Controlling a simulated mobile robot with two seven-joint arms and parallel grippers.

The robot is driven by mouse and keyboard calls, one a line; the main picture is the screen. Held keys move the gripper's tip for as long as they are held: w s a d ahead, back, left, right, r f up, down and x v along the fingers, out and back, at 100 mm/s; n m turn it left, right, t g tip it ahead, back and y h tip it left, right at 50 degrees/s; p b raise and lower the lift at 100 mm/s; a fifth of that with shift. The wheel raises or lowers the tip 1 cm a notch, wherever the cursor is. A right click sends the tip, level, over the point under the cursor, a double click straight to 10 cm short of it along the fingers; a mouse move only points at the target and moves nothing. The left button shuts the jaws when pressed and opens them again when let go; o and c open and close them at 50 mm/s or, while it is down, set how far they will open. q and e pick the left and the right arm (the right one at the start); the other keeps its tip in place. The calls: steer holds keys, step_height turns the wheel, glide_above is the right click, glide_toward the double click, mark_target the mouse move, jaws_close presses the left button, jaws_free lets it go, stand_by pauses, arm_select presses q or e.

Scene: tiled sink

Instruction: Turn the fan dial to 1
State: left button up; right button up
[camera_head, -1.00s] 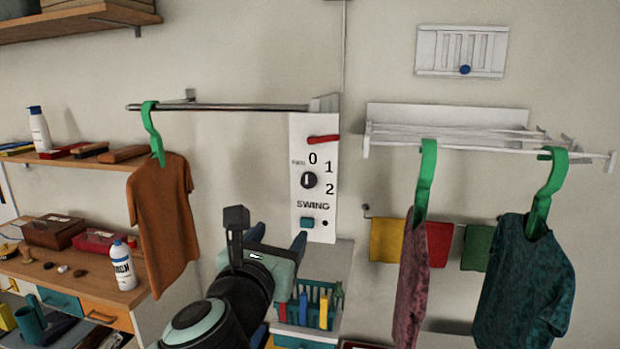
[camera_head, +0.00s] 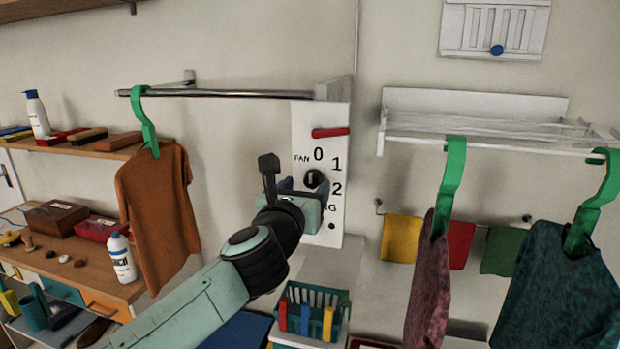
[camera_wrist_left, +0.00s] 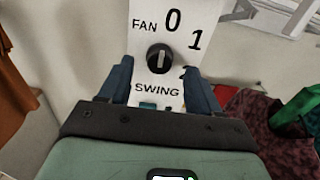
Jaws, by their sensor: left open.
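The white fan panel (camera_head: 335,115) hangs on the wall with the labels FAN, 0, 1, 2 and SWING; it also fills the top of the left wrist view (camera_wrist_left: 147,10). The round black fan dial (camera_head: 314,178) has a pale pointer line that stands about upright in the left wrist view (camera_wrist_left: 159,60). My left gripper (camera_head: 306,184) is open in front of the panel. In the left wrist view its blue fingers (camera_wrist_left: 159,68) stand left and right of the dial, with a gap on both sides. The gripper partly covers the SWING label in the head view.
A red lever (camera_head: 330,132) sits above the dial. A metal rail (camera_head: 220,94) with a brown shirt (camera_head: 155,210) runs to the left. A teal basket (camera_head: 313,312) stands below. Hanging clothes (camera_head: 530,285) are at the right.

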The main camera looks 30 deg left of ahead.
mark_target(311, 180)
arm_select(q)
steer(key=shift+p+x, duration=0.3)
steer(key=shift+x, duration=1.5)
arm_select(e)
steer(key=shift+w+r, duration=0.2)
steer(key=shift+r, duration=0.25)
arm_select(q)
steer(key=c, duration=1)
